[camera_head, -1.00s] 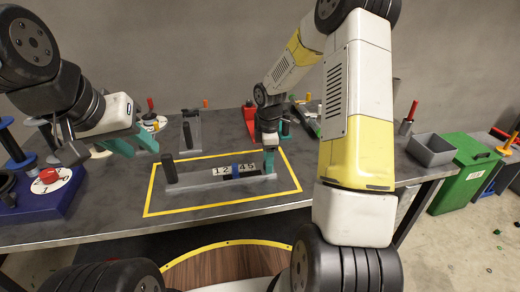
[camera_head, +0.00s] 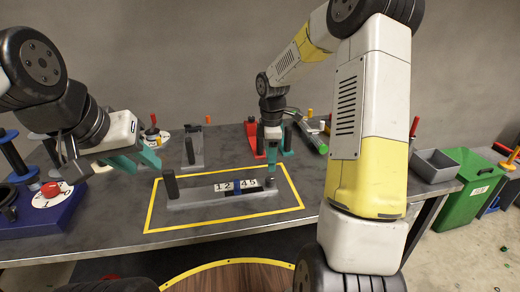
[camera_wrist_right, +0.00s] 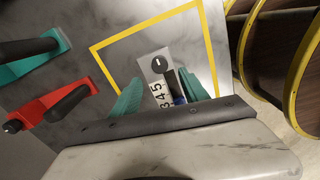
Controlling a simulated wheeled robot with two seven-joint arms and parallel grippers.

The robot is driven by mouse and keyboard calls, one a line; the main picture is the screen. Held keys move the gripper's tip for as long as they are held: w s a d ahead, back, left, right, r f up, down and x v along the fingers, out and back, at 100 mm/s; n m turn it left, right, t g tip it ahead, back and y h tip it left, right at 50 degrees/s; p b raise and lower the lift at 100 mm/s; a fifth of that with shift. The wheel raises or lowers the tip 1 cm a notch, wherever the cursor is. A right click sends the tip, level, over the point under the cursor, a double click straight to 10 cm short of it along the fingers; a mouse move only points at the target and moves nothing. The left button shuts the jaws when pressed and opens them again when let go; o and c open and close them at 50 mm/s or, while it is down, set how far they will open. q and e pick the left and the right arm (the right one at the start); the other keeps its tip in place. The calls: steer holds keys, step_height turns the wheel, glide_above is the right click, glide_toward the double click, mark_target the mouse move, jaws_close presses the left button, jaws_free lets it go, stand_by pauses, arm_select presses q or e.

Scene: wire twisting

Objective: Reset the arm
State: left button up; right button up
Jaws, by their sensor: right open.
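The grey wire-twisting fixture (camera_head: 205,197) lies inside a yellow taped rectangle on the table. It has a dark upright post at its left end, a round dark knob (camera_head: 269,184) at its right end, number plates and a small blue part (camera_head: 237,187) in the middle. My right gripper (camera_head: 272,148) hangs above and behind the fixture's right end, apart from it. In the right wrist view its teal fingers (camera_wrist_right: 162,98) are spread and empty, with the knob and numbers showing beyond them. My left gripper (camera_head: 137,162) is open and empty, left of the fixture's post.
A blue box with a red button (camera_head: 50,189) stands at the left. A grey stand (camera_head: 192,148) and a red stand (camera_head: 254,142) are at the back. A grey bin (camera_head: 436,166) sits at the right, beside a green bin (camera_head: 468,185).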

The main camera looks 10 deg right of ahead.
steer(key=s+a+r+m+t+y, duration=0.1)
steer(key=s+r+m+t, duration=0.2)
steer(key=s+r+m, duration=0.5)
steer(key=s+a+r+m+t+y, duration=0.1)
steer(key=s+r+m+t, duration=0.2)
steer(key=s+r+m, duration=0.5)
steer(key=s+r, duration=0.3)
steer(key=s, duration=0.5)
